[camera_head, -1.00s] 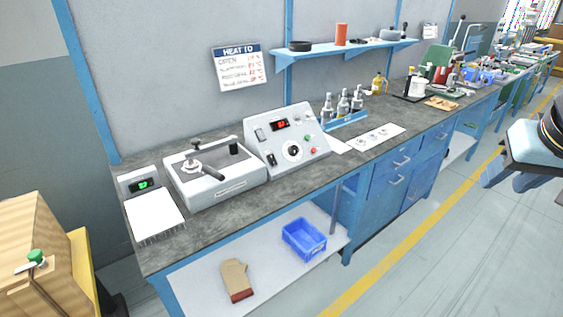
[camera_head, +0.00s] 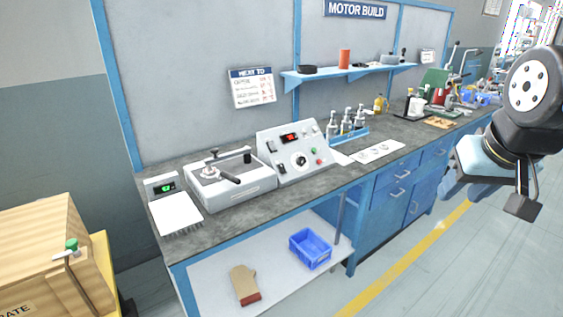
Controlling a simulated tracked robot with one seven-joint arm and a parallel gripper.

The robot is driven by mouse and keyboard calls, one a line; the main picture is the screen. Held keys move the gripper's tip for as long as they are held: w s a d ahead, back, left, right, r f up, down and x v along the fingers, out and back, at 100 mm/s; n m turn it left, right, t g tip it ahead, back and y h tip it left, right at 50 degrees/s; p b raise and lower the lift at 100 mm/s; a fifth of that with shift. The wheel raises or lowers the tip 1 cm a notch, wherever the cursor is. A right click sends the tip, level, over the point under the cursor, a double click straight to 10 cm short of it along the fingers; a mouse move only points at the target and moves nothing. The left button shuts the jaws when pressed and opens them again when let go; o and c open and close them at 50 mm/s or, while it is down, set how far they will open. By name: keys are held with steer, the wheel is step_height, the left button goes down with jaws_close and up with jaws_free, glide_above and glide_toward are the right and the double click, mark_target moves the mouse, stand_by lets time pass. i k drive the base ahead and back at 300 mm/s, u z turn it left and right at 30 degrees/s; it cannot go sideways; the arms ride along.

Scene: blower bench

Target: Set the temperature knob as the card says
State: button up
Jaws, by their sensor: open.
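The control box (camera_head: 283,166) stands on the grey bench top, with a sloped face. On the face are a black round temperature knob (camera_head: 301,160), a red lit display (camera_head: 290,137), switches, and small green and red buttons. The knob's exact setting is too small to read. My gripper (camera_head: 521,205) is at the far right, pointing down, well away from the box and over the floor side. It is open, with nothing seen in it.
Left of the box are a lidded heater unit (camera_head: 228,190) and a small unit with a green display (camera_head: 167,188). Right of it are bottles in a blue rack (camera_head: 346,136) and a white sheet (camera_head: 377,151). Floor in front is clear.

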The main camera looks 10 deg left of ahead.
mark_target(300, 161)
steer(key=u, duration=1.25)
steer(key=i, duration=1)
steer(key=u, duration=0.05)
